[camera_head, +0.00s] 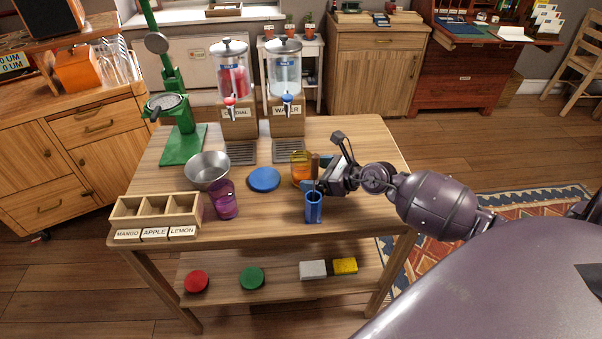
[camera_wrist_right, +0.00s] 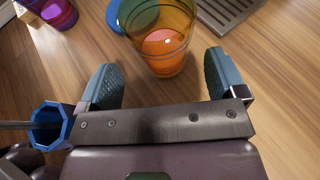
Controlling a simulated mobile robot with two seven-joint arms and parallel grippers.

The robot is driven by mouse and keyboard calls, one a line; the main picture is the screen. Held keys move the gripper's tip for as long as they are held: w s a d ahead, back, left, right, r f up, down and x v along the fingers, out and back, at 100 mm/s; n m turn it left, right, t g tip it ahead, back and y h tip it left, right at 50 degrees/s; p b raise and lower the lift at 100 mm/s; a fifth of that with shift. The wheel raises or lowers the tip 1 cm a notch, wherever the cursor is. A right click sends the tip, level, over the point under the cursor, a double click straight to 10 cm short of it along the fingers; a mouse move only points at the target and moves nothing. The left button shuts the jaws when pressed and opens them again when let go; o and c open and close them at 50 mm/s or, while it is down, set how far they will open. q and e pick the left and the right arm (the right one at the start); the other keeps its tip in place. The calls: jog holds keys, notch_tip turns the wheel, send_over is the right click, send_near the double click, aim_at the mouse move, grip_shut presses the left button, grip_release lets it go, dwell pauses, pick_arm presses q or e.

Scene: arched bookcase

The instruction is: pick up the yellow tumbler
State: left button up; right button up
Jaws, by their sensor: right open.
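The yellow tumbler (camera_head: 299,169) is a see-through, yellow-orange cup standing upright on the wooden table (camera_head: 350,140). In the head view it is partly hidden by my right gripper (camera_head: 316,173). In the right wrist view the tumbler (camera_wrist_right: 162,38) is just ahead of and between the two blue-padded fingers of my right gripper (camera_wrist_right: 161,80), which are open with a gap on both sides. I cannot tell if its near side is inside the fingertips. My left gripper is not in view.
A blue octagonal holder (camera_head: 313,208) with a stick in it stands close to the right gripper. A blue disc (camera_head: 264,180), purple tumbler (camera_head: 223,200), metal bowl (camera_head: 207,168) and wooden box (camera_head: 157,211) are to the left. Two dispensers (camera_head: 286,85) stand behind.

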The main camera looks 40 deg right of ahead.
aim_at(307, 173)
jog(key=x, duration=0.3)
jog(key=shift+w+d+f+b, duration=0.1)
jog(key=shift+w+f+b, duration=0.15)
jog(key=shift+w+b, duration=0.1)
jog(key=shift+w, duration=0.25)
jog(key=c, duration=1.1)
